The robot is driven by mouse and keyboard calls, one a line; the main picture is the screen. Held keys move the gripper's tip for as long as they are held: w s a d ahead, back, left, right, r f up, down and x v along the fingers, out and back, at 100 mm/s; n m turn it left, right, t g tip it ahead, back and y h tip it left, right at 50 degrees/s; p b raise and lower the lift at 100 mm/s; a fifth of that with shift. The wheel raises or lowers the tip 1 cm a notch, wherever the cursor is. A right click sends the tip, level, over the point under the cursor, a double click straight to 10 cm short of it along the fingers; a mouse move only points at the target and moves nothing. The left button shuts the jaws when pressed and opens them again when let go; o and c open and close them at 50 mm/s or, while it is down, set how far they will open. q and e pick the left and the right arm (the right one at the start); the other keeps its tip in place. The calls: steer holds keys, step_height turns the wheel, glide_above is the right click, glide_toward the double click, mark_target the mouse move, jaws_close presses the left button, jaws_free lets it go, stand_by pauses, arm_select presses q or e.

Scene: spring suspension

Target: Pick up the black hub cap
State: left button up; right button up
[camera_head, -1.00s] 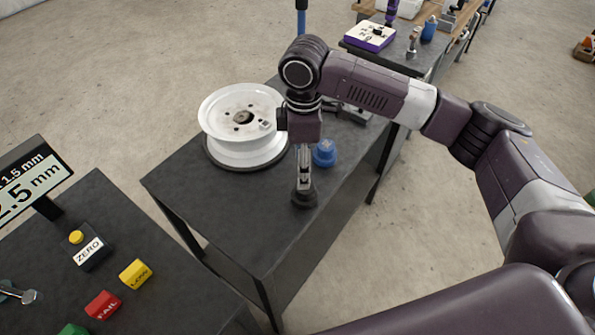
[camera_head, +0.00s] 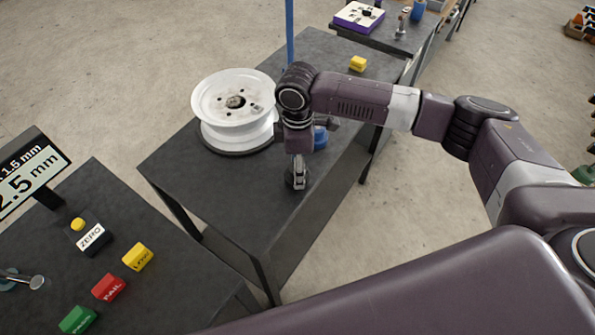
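The black hub cap (camera_head: 290,181) is a small dark piece on the dark workbench, close to its right edge. My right gripper (camera_head: 299,184) points down at it from above, with its fingers at the cap and covering part of it. The fingers are seen nearly edge-on, so I cannot tell whether they are open or shut on the cap. The cap shows no clear gap above the bench. My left gripper is not in view.
A white wheel rim (camera_head: 233,101) sits on a dark disc left of my gripper. A blue part (camera_head: 320,138) stands behind the gripper, partly hidden. The bench (camera_head: 222,195) is clear in front of the rim.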

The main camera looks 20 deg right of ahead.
steer(key=c, duration=0.9)
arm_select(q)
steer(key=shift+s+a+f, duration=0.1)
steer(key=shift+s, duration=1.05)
arm_select(e)
steer(key=shift+c, duration=0.2)
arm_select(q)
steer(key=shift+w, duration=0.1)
arm_select(e)
steer(key=shift+r, duration=0.1)
steer(key=shift+r, duration=0.45)
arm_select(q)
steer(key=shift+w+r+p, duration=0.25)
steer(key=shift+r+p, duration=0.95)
arm_select(e)
step_height(320, 180, up, 22)
steer(key=shift+f, duration=0.1)
